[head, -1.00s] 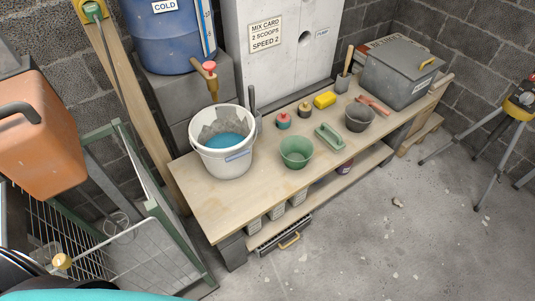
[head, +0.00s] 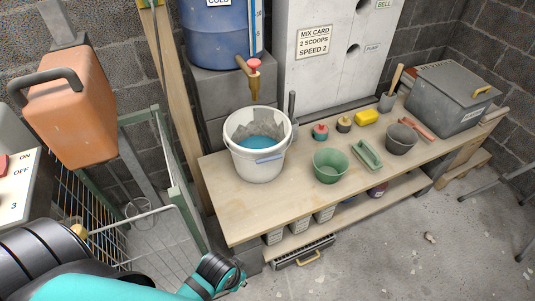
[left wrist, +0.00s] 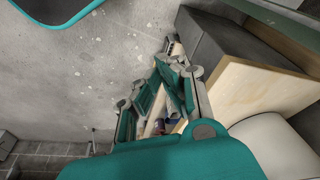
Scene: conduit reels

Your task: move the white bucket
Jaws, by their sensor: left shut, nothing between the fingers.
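The white bucket (head: 258,158) stands upright on the left end of the wooden bench (head: 228,215). In the left wrist view the gripper's teal fingers (left wrist: 163,95) are shut and empty. My right gripper is out of view.
A green bowl (head: 330,166), a green tray (head: 367,154) and a dark grey bowl (head: 401,140) stand right of the bucket. The blue barrel (head: 222,35) stands behind on blocks. A wire cage (head: 140,240) is left of the bench.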

